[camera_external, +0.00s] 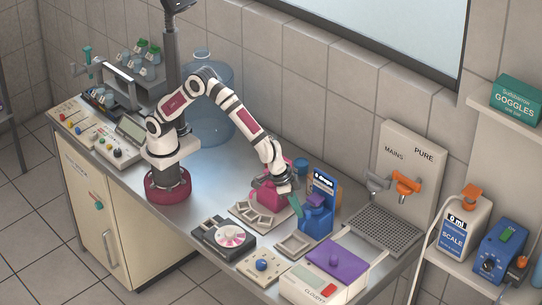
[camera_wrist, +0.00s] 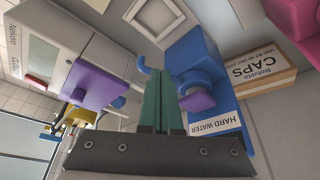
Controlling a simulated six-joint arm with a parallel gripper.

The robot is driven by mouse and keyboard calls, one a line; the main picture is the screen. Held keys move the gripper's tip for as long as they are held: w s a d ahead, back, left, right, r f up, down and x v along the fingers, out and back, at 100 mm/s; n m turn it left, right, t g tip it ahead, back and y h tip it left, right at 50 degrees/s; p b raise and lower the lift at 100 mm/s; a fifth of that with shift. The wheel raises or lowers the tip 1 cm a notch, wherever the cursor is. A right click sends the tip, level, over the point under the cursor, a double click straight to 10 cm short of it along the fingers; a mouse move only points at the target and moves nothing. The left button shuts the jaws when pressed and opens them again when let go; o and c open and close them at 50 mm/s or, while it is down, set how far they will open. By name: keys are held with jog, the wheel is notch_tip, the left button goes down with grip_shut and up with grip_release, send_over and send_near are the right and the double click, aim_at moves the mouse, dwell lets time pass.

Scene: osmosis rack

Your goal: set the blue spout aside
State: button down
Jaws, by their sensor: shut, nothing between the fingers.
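The blue unit (camera_external: 316,224) stands on the steel bench, with a purple part on it and an upright label plate behind. In the wrist view the blue unit (camera_wrist: 192,55) carries a "HARD WATER" label and a purple block (camera_wrist: 197,97). A small curved light-blue piece, which looks like the blue spout (camera_wrist: 143,62), shows just beyond my fingertips; I cannot tell whether it touches them or is attached to the unit. My gripper (camera_wrist: 160,75) has green fingers closed together, holding nothing. In the external view my gripper (camera_external: 294,202) is just left of the blue unit.
A pink unit (camera_external: 266,194) stands left of the blue one. A purple-lidded instrument (camera_external: 337,257), a disc device (camera_external: 224,238) and a small panel (camera_external: 262,266) crowd the front. A drain grid (camera_external: 374,232) and taps (camera_external: 406,183) are at right.

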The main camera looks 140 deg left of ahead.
jog(key=w+n, duration=0.2)
jog(key=w+n+g+y, duration=0.1)
jog(key=n, duration=0.1)
jog(key=shift+a, duration=0.25)
jog(key=shift+s, duration=0.2)
jog(key=shift+s+a, duration=0.35)
jog(key=shift+s, duration=0.25)
